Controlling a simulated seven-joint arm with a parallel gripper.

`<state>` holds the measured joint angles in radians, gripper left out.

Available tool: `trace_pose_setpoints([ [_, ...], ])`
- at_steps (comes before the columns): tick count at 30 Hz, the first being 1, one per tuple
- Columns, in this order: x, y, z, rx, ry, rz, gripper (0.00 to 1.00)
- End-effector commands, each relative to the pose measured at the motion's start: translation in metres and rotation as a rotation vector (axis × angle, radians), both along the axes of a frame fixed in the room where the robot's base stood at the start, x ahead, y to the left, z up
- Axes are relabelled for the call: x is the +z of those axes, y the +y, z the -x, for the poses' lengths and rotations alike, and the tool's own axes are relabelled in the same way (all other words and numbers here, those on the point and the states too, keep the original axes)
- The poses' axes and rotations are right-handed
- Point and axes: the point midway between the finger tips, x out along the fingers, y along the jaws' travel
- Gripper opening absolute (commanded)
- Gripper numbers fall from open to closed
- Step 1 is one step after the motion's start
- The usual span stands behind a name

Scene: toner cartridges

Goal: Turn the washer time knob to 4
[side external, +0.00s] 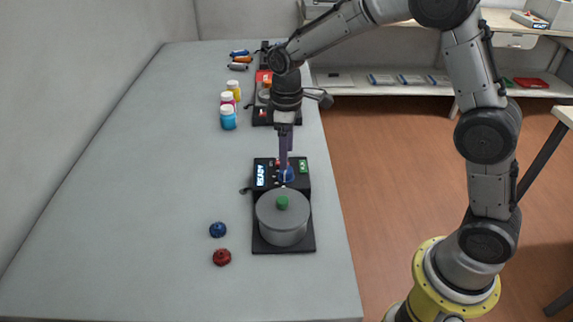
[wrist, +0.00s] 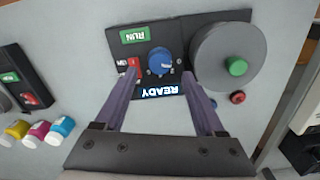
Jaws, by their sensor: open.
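The washer (side external: 265,243) is a black unit with a grey lidded pot, a lit READY display and a green RUN button (wrist: 134,36). The knob's setting is not legible.
A loose blue cap (side external: 217,229) and red cap (side external: 221,257) lie left of the washer. Yellow, pink and blue bottles (side external: 228,118) stand farther back. A second black unit (side external: 262,115) and several cartridges (side external: 238,60) are behind. The table's left side is clear.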

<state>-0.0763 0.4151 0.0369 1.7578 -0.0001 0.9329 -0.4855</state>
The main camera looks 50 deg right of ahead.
Motion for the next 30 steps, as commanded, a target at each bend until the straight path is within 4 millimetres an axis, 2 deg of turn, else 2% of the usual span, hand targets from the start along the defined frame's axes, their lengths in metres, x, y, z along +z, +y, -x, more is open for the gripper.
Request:
trace_pose_setpoints([
  [3, -0.021, 0.000, 0.001, 0.000, 0.004, 0.000, 0.71],
  [9, -0.043, 0.000, 0.000, 0.000, 0.001, 0.000, 0.71],
  [21, -0.049, 0.000, 0.000, 0.000, -0.001, -0.001, 0.71],
  [30, -0.049, 0.000, 0.000, 0.000, -0.001, -0.001, 0.17],
])
